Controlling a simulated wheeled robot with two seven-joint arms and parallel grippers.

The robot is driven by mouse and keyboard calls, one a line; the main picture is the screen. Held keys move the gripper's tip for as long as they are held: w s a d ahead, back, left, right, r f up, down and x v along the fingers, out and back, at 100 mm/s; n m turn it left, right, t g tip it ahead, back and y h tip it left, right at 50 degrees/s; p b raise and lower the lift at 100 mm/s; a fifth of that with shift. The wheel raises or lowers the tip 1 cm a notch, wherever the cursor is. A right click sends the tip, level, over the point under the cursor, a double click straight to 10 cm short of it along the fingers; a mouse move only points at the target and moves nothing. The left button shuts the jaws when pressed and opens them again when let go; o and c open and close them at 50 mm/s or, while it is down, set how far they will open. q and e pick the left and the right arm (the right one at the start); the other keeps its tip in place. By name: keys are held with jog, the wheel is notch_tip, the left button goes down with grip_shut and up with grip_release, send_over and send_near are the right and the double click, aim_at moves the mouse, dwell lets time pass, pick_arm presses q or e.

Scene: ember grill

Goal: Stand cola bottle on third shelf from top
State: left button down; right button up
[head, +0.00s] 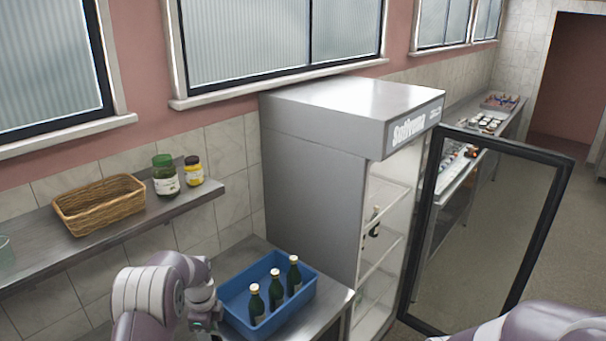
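Three dark bottles with pale caps stand upright in a blue crate (237,295) on the metal counter: a front one (257,308), a middle one (276,290) and a back one (294,275). I cannot tell whether any is the cola bottle. A grey fridge (312,190) stands right of the crate with its glass door (490,235) swung open. Its shelves (384,252) show only in a narrow slice; a small dark item (374,230) is inside. My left gripper (206,327) is low beside the crate's left side, its fingers cut off. My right gripper is out of view; only that arm shows.
A wall shelf (110,232) at left holds a wicker basket (100,204), a green jar (165,176) and a yellow jar (193,171). The open door's frame stands out to the fridge's right. A counter with trays (484,122) runs behind it.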

pick_arm(q)
jog(key=s+d+n, duration=0.3)
jog(key=s+n, duration=0.4)
jog(key=n, duration=0.2)
jog(key=s+d+n, duration=0.2)
jog(key=s+n, duration=0.5)
jog(key=n, duration=0.2)
notch_tip(320, 180, down, 21)
jog(key=b, duration=2)
jog(key=shift+w+f+b, duration=0.15)
jog(key=shift+w+b, duration=0.1)
jog(key=shift+b, duration=0.15)
jog(key=shift+s, duration=0.1)
